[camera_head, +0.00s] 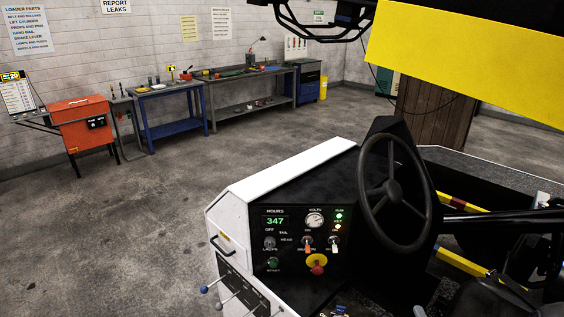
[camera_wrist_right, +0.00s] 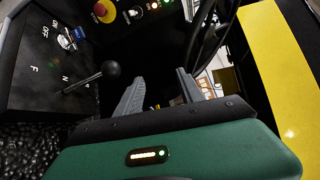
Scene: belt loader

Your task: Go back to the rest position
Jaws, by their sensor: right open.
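My right gripper (camera_wrist_right: 160,88) shows in the right wrist view as two grey fingers standing apart, with nothing seen between them. Its green housing fills the bottom of that view. A black ball-topped lever (camera_wrist_right: 112,69), beside the letters F and N, is left of the fingers and looks apart from them. The dark steering wheel (camera_wrist_right: 212,35) is beyond the fingers at upper right; it also shows in the head view (camera_head: 392,187). I see no left gripper in either view, and the head view shows no clear right gripper.
The loader's dash panel (camera_head: 300,245) carries switches, a gauge, lit lamps and a red knob on yellow (camera_head: 317,265). A yellow panel (camera_head: 480,62) hangs at upper right. An orange cabinet (camera_head: 83,123) and workbenches (camera_head: 170,108) line the wall. The concrete floor between is clear.

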